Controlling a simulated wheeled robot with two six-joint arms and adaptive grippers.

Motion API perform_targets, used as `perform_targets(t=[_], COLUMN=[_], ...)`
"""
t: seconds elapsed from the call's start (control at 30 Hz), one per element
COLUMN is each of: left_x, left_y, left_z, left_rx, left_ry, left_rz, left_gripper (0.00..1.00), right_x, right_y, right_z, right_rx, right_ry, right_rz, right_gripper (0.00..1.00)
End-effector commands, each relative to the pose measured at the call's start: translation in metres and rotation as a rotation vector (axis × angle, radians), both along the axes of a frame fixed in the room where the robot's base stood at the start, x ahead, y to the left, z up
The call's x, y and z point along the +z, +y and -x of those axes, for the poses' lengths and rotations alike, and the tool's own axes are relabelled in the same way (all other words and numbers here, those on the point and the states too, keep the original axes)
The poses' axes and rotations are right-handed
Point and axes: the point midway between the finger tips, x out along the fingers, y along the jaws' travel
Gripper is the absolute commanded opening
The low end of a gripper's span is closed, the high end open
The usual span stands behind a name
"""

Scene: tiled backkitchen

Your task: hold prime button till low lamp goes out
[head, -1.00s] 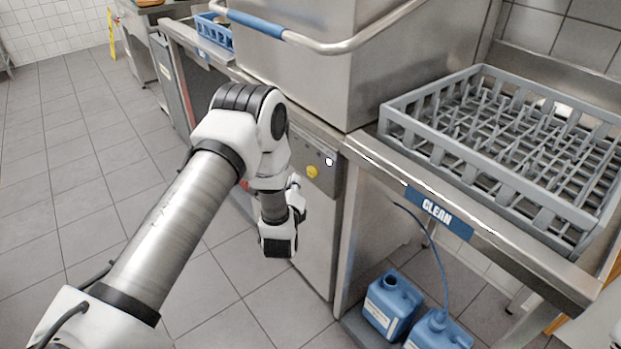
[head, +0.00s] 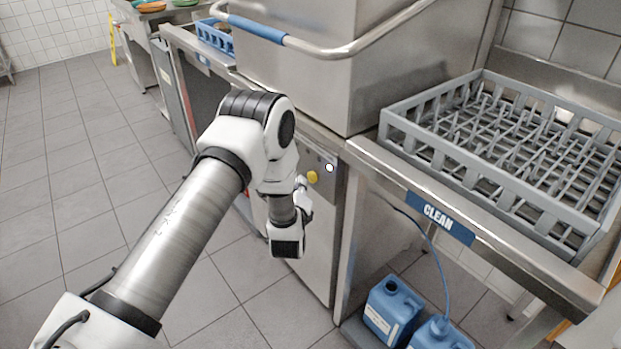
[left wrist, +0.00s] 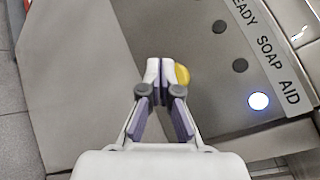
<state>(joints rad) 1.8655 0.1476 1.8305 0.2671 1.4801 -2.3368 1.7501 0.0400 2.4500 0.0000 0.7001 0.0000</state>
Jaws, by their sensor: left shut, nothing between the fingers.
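A yellow button (head: 312,177) sits on the steel front panel of the machine, and it also shows in the left wrist view (left wrist: 183,75), partly hidden by my fingertips. My left gripper (left wrist: 165,68) is shut and empty, its tips at the button's edge; I cannot tell whether they touch it. In the head view the gripper (head: 304,186) is just below and left of the button. A lamp (left wrist: 258,101) beside the word AID glows blue-white; it also shows in the head view (head: 330,168). Two other lamps (left wrist: 240,66) in its row are dark. My right gripper is out of view.
A bar handle (head: 330,45) crosses the machine above the panel. A counter marked CLEAN (head: 440,218) with a grey dish rack (head: 450,153) juts out at the right. Blue canisters (head: 390,310) stand below it. The tiled floor at left is clear.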

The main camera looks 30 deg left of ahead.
Motion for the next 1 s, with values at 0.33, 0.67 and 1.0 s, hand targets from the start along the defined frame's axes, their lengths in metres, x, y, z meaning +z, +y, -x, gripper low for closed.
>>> perform_targets(t=[0.33,0.67,1.0], left_x=[-0.0002,0.0001,0.0004], left_y=[0.0001,-0.0009,-0.0032], left_z=[0.0001,-0.0019,-0.0077], left_rx=[0.000,0.000,0.000], left_ry=[0.000,0.000,0.000], left_rz=[0.000,0.000,0.000], left_gripper=[0.00,0.00,0.00], right_x=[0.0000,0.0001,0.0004], right_y=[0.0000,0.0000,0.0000], right_z=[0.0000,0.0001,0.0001], right_rx=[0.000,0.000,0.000], right_ry=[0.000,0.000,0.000], right_rz=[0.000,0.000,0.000], right_gripper=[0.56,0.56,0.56])
